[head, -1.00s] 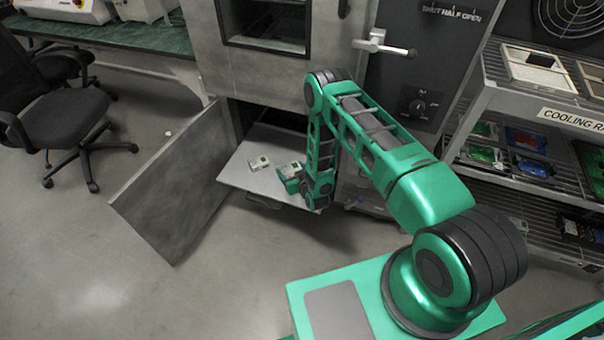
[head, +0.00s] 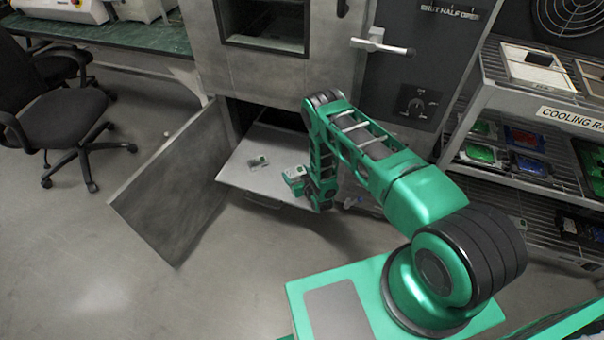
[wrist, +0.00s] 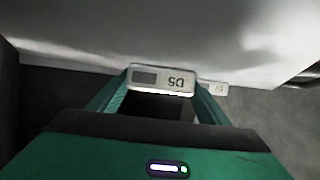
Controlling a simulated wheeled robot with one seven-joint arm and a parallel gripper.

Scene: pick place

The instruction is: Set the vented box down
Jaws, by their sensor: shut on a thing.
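My gripper (head: 295,182) is shut on a small pale box (head: 297,171), seen over the right part of the pulled-out metal tray (head: 237,176). In the wrist view the box (wrist: 161,79) sits between both fingers, with a dark patch and the mark "D5" facing the camera. I take it as the vented box; no vents can be made out. Whether the held box touches the tray is unclear.
The lower cabinet door (head: 172,190) stands open left of the tray. A cooling rack (head: 535,95) with several items is at right. A black chair (head: 62,125) is at far left. The tray's front left is bare.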

